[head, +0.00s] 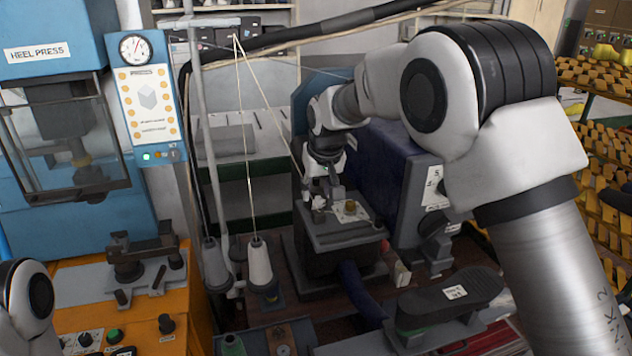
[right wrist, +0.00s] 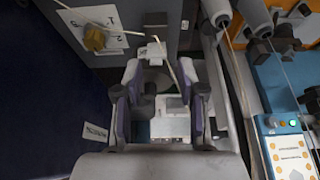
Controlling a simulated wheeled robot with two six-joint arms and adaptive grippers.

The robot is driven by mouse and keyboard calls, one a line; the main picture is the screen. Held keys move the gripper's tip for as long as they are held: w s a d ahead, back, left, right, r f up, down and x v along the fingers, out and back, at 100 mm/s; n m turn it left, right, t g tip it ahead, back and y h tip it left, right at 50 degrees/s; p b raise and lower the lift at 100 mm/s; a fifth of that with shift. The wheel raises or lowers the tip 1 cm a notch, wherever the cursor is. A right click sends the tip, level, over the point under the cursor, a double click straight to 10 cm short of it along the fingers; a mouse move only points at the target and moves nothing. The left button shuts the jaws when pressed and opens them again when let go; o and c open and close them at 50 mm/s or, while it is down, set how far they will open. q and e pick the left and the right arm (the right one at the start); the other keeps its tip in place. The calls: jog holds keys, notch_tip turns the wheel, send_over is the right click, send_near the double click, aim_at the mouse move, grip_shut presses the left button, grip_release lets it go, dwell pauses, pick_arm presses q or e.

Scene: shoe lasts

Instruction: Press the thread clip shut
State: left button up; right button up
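The thread clip looks like a small light-grey piece (right wrist: 150,52) at the edge of the dark machine plate in the right wrist view. A pale thread runs up to it; I cannot tell whether its jaw is open. My right gripper (right wrist: 161,85) has its two fingers apart, with nothing clearly held between them, and the clip shows just beyond the fingertips. In the head view my right gripper (head: 322,188) hangs over the left edge of the machine plate (head: 345,240) and partly hides the clip area. My left gripper is outside the view; only part of my left arm shows.
A brass knob (head: 350,207) sits on a numbered card right of the gripper. Thread cones (head: 260,265) and a pole (head: 203,120) stand to the left, with thread stretched across. A blue heel press (head: 50,40) is far left. A dark shoe form (head: 450,297) lies in front.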

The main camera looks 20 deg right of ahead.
aim_at(318, 204)
jog(key=shift+w+d+f, duration=0.1)
jog(key=shift+d+f, duration=0.3)
jog(key=shift+f, duration=0.05)
jog(key=shift+a, duration=0.1)
jog(key=shift+c, duration=0.6)
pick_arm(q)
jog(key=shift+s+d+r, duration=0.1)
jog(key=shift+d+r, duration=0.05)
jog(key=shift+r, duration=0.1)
pick_arm(e)
jog(key=shift+a+r, duration=0.1)
grip_shut()
jog(key=shift+f+b, duration=0.25)
jog(key=shift+b, duration=0.3)
jog(key=s+t+b, duration=0.1)
jog(key=t+b, duration=0.1)
jog(key=b, duration=0.4)
jog(key=s+f+t+b, duration=0.1)
jog(key=t+b, duration=0.1)
jog(key=b, duration=0.5)
jog(key=s+f+t+b, duration=0.1)
jog(key=t+b, duration=0.2)
jog(key=b, duration=0.4)
pick_arm(q)
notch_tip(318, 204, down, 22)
jog(key=shift+b, duration=0.45)
pick_arm(e)
jog(key=shift+s+r, duration=0.1)
jog(key=shift+r, duration=0.15)
